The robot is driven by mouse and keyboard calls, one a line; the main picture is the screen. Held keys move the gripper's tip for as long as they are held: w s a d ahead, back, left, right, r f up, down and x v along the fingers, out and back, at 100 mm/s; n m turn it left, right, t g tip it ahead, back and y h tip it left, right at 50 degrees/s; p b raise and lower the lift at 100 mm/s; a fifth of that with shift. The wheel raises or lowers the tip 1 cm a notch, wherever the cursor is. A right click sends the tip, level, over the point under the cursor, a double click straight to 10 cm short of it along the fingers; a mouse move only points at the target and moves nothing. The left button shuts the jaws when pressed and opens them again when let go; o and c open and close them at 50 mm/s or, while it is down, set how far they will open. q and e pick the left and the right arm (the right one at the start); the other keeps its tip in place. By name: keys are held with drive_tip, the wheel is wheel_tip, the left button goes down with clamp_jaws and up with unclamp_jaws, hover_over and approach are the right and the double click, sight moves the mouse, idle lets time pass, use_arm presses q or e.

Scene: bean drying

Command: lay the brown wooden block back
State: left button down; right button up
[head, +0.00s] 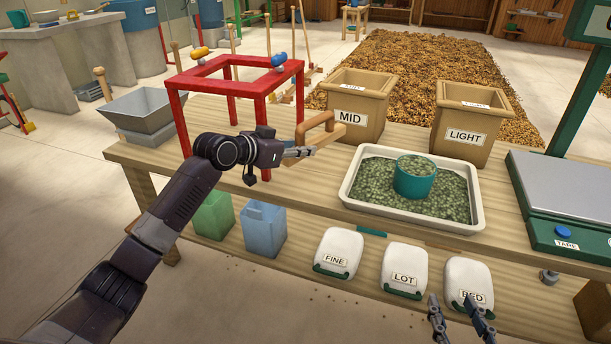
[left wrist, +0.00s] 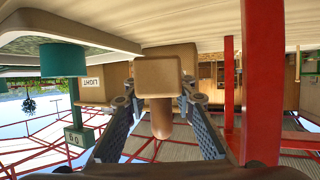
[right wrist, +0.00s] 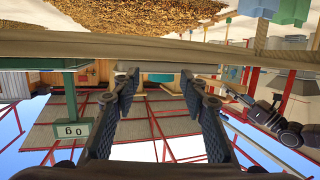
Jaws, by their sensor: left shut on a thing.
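The brown wooden block (head: 329,135) is in my left gripper (head: 301,153), held above the table beside the right front leg of the red stand (head: 230,85). In the left wrist view the block (left wrist: 158,73) shows a square end with a rounded wooden piece below it, between the fingers of the gripper (left wrist: 159,96). A red post stands close to the right there. My right gripper (head: 460,306) is open and empty at the lower right, in front of the lower shelf. Its fingers are apart in the right wrist view (right wrist: 160,88).
On the table stand the MID bin (head: 347,125), LIGHT bin (head: 458,138), a white tray (head: 352,190) of green beans with a teal cup (head: 413,181), a grey hopper (head: 148,108) and a scale (head: 560,190). White containers (head: 339,250) sit on the lower shelf.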

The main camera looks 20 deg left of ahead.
sight(301, 180)
use_arm(q)
wheel_tip(301, 180, down, 4)
drive_tip(key=shift+r+b, duration=0.1)
drive_tip(key=shift+b, duration=0.4)
wheel_tip(301, 180, down, 4)
drive_tip(key=shift+r+b, duration=0.1)
drive_tip(key=shift+b, duration=0.55)
use_arm(e)
wheel_tip(301, 180, up, 14)
drive_tip(key=a+t+y, duration=0.1)
drive_tip(key=t+y, duration=0.1)
drive_tip(key=t, duration=0.4)
drive_tip(key=shift+s+a+f+t, duration=0.25)
drive_tip(key=shift+s+a+t, duration=0.05)
drive_tip(key=shift+t, duration=0.1)
use_arm(q)
drive_tip(key=c, duration=1.6)
unclamp_jaws()
drive_tip(key=shift+f, duration=0.2)
use_arm(e)
drive_tip(key=shift+r, duration=0.15)
use_arm(q)
drive_tip(key=shift+r, duration=0.1)
